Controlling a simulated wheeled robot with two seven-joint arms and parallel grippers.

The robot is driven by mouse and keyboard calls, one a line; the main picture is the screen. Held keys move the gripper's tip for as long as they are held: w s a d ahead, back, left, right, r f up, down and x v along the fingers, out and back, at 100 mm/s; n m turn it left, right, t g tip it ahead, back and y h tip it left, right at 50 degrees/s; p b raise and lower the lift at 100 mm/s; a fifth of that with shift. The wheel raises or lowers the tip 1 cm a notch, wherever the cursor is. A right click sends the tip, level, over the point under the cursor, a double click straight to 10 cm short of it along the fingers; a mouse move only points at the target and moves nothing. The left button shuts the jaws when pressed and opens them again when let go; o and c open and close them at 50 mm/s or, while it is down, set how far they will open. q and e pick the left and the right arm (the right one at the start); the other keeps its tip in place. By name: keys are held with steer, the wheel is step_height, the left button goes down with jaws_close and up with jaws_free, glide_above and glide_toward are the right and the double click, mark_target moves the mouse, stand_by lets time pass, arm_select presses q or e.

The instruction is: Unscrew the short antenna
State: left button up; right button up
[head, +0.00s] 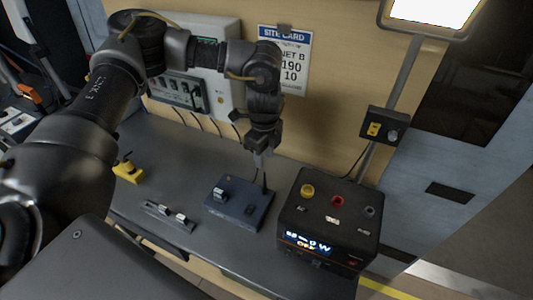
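A short dark antenna (264,184) stands upright near the back right corner of a dark blue box (236,212) on the grey bench. My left gripper (262,160) points down right above the antenna, with its fingertips at or just over the antenna's top. Whether the fingers touch or hold it is too small to tell. The blue box also carries a pale switch at its left. My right gripper is not in view.
A black power unit (330,215) with a lit display stands close to the right of the blue box. A strip with small switches (168,215) and a yellow block (128,171) lie to the left. A panel (195,70) and site card (285,55) are behind. A lamp (430,12) hangs upper right.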

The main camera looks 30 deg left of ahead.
arm_select(q)
steer(key=p, duration=0.2)
glide_above(265, 188)
steer(key=f, duration=0.8)
steer(key=shift+w+a+f, duration=0.1)
steer(key=shift+w+a, duration=0.1)
steer(key=shift+w, duration=0.05)
steer(key=shift+f, duration=1.05)
jaws_close()
